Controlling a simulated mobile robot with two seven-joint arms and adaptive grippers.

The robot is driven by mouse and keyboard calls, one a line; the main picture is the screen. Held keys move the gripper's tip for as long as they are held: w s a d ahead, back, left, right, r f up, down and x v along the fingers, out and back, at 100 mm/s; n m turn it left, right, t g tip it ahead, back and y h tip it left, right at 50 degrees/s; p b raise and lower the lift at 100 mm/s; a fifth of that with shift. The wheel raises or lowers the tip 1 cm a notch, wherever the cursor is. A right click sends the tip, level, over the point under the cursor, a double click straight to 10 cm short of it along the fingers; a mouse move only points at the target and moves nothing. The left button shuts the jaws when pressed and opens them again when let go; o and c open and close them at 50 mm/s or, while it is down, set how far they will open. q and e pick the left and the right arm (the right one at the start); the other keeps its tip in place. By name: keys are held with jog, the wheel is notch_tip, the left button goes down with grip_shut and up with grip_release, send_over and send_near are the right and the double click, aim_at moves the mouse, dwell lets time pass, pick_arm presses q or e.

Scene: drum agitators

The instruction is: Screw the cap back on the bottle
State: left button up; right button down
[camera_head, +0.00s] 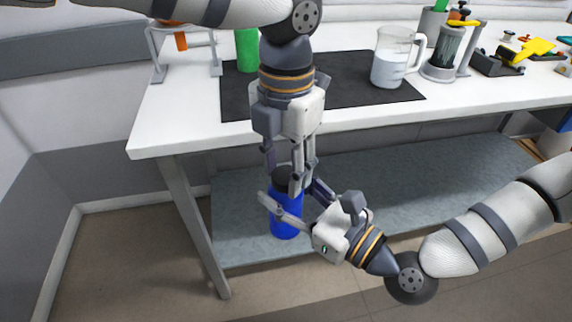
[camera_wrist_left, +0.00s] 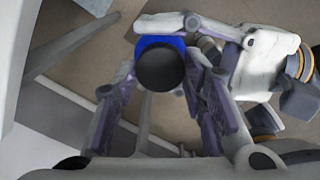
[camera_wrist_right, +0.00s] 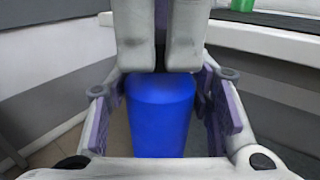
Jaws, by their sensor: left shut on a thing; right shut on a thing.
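The blue bottle (camera_head: 285,226) is upright, held in front of the table's edge. It fills the middle of the right wrist view (camera_wrist_right: 160,118). My right gripper (camera_head: 283,207) is shut around its body from the right. The black cap (camera_head: 281,177) is at the top of the bottle; in the left wrist view it (camera_wrist_left: 160,69) covers the bottle's mouth, with blue showing around it. My left gripper (camera_head: 288,178) points straight down from above and is shut on the cap. I cannot tell whether the threads are engaged. In the right wrist view the left fingers hide most of the cap.
A grey lower shelf (camera_head: 400,185) lies under the tabletop. The floor at the left is clear.

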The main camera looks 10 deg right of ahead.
pick_arm(q)
jog(key=m, duration=0.2)
jog(key=shift+s+d+m, duration=0.1)
jog(key=shift+s+m, duration=0.05)
jog(key=shift+m, duration=0.15)
jog(key=shift+w+m, duration=0.2)
jog(key=shift+m, duration=0.4)
jog(key=o, duration=0.7)
jog(key=shift+r, duration=2.3)
jog(key=shift+c, duration=0.3)
